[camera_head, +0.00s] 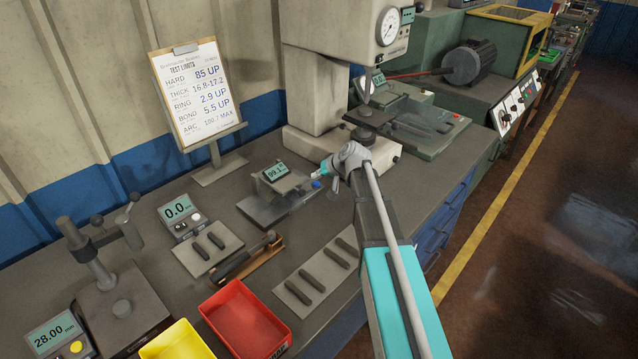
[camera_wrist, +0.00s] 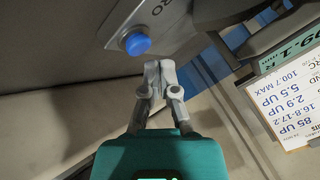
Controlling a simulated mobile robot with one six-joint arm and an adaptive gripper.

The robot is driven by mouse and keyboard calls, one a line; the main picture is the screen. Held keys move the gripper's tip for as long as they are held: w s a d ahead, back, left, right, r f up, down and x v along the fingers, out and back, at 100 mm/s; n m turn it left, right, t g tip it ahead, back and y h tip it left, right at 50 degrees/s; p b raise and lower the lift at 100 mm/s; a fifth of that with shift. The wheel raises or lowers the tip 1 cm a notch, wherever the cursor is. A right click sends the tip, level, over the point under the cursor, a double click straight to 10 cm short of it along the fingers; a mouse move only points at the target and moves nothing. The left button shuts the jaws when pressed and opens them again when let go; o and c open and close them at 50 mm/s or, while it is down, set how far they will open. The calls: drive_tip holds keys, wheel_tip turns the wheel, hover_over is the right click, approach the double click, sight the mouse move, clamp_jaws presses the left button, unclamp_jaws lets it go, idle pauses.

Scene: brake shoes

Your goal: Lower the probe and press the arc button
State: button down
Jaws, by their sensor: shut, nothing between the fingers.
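A small grey gauge with a lit display (camera_head: 275,172) reading about 99.1 stands on the bench in the head view. Its display (camera_wrist: 290,50) also shows tilted at the right of the wrist view. A round blue button (camera_wrist: 137,43) sits on a grey panel in the wrist view, with lettering ending in "RO" beside it. My gripper (camera_wrist: 159,66) is shut and empty, its fingertips just below and right of the button in the picture, seemingly apart from it. In the head view my gripper (camera_head: 310,173) is beside the gauge, partly hidden by my wrist. I cannot make out the probe.
A limits sheet (camera_head: 192,92) stands behind the gauge. A tall press with a dial (camera_head: 389,27) stands beyond my wrist. A red bin (camera_head: 243,325), yellow bin (camera_head: 175,343), 0.0 meter (camera_head: 181,214) and plates of dark pieces (camera_head: 318,277) occupy the near bench.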

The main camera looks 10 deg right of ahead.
sight(317, 184)
drive_tip(key=shift+s+f+b, duration=0.1)
drive_tip(key=shift+f+b, duration=0.8)
idle(1.7)
drive_tip(key=shift+r, duration=0.2)
drive_tip(key=shift+r+p, duration=0.7)
drive_tip(key=shift+p, duration=0.2)
wheel_tip(317, 184, up, 5)
drive_tip(key=p, duration=0.5)
idle(1.7)
